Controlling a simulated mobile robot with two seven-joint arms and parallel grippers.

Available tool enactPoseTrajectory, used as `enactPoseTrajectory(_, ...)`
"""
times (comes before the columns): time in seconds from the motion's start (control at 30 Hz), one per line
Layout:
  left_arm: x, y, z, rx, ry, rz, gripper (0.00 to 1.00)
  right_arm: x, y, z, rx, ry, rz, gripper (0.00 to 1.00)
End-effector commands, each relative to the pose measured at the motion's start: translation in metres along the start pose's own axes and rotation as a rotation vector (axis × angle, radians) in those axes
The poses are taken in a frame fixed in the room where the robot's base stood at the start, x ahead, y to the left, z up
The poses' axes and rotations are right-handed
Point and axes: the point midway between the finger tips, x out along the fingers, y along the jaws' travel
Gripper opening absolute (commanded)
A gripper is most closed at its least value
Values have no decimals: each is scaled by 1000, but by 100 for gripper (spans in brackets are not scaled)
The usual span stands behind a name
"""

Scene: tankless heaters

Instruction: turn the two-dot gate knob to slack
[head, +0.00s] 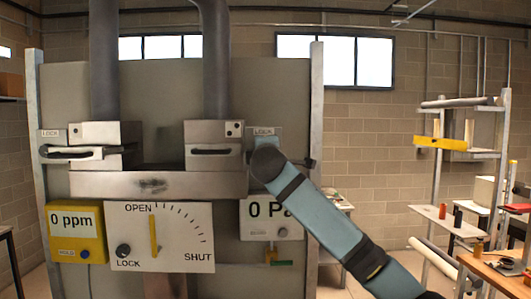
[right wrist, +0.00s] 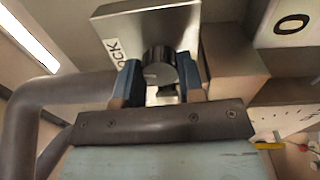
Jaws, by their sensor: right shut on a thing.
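The gate box with a two-dot label (head: 233,129) is on the right of the grey panel, with a dark slot handle (head: 211,152). To its right is a plate marked LOCK (head: 264,132). In the right wrist view that plate (right wrist: 140,25) carries a dark round knob (right wrist: 158,62). My right gripper (right wrist: 158,80) has its blue fingers on both sides of this knob and is shut on it. In the head view my right arm hides the knob and the fingertips. The knob's pointing direction is hard to read. My left gripper is not in view.
A second gate box (head: 95,132) with its own LOCK plate is on the left. Below are a yellow 0 ppm meter (head: 75,225), an OPEN-SHUT dial (head: 180,240) and a partly hidden pressure meter (head: 258,222). Shelves (head: 440,213) stand at right.

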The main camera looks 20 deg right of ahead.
Motion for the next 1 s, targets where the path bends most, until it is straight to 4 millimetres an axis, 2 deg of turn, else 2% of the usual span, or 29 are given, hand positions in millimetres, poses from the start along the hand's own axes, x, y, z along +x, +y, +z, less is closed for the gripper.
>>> enactPoseTrajectory(0.57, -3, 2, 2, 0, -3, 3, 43, 0, -1, -1, -31, 3, -3, 12)
enactPoseTrajectory(0.6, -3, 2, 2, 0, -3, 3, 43, 0, -1, -1, -31, 3, -3, 45)
enactPoseTrajectory(0.67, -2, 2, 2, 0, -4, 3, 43, 0, -1, -1, -31, 3, -2, 59)
enactPoseTrajectory(0.7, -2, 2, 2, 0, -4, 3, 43, 0, -1, -1, -31, 3, -2, 61)
enactPoseTrajectory(1.0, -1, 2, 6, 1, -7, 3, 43, -3, -1, -1, -30, 3, 0, 61)
